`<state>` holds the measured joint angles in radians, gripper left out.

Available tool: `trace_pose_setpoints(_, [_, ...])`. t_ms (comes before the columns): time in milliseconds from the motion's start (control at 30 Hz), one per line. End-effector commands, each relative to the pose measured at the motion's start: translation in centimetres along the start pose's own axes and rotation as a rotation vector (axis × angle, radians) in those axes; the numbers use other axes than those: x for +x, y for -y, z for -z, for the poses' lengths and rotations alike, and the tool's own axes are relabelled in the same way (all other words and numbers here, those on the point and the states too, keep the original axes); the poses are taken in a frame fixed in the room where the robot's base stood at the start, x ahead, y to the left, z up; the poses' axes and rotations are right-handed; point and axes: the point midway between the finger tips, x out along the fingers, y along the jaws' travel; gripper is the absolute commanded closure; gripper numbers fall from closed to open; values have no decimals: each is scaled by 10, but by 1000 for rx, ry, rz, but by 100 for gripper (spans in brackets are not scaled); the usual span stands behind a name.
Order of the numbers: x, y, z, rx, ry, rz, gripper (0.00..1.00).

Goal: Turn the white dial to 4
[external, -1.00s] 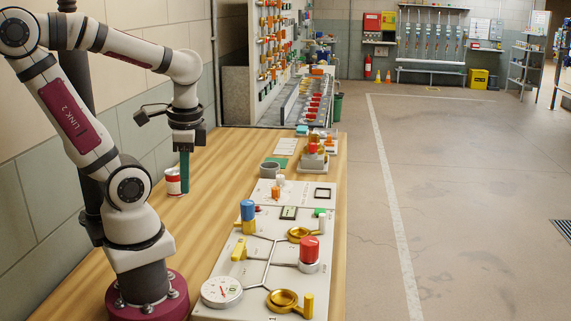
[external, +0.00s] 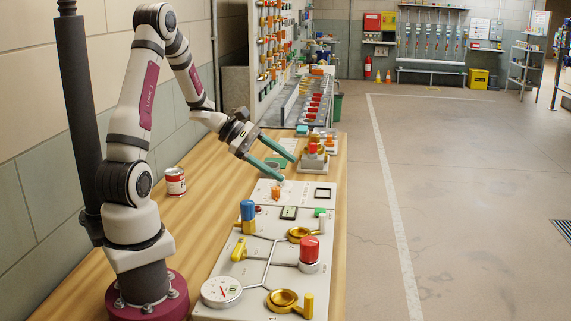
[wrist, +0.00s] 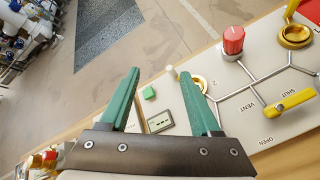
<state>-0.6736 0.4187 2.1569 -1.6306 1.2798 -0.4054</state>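The white dial (external: 282,184) is a small upright knob on the rear white panel (external: 300,198), beside an orange knob (external: 276,193). It is partly hidden by a finger of my gripper (external: 289,170). The gripper is tilted down over the panel with its two green fingers spread and nothing between them. One fingertip is at or just above the dial in the external view; I cannot tell whether it touches. In the wrist view the open gripper (wrist: 164,88) shows, but I cannot make out the white dial. The dial's numbers are too small to read.
The front panel (external: 225,262) carries a blue knob (external: 248,212), a red knob (external: 309,249), brass valves, a yellow lever (external: 239,249) and a gauge (external: 221,291). A red and white can (external: 175,181) stands by my base. More fittings stand behind; the wooden bench left of the panels is mostly clear.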

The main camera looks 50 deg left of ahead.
Motion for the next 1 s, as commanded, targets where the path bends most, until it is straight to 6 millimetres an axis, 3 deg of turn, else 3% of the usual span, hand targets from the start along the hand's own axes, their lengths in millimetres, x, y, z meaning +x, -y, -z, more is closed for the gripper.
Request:
trace_pose_setpoints(33, [-12, -25, 60, -261, -25, -189, 36])
trace_pose_setpoints(100, [-36, -46, 134, -554, -50, -430, 36])
trace_pose_setpoints(200, [-67, -48, 205, -807, -68, -652, 36])
trace_pose_setpoints(233, [-73, -47, 218, -852, -71, -693, 36])
trace_pose_setpoints(300, [-81, -44, 237, -915, -74, -752, 36])
trace_pose_setpoints(400, [-76, -49, 246, -934, -75, -770, 36])
trace_pose_setpoints(800, [7, -112, 284, -925, -73, -764, 36])
trace_pose_setpoints(1000, [29, -128, 295, -926, -74, -764, 36])
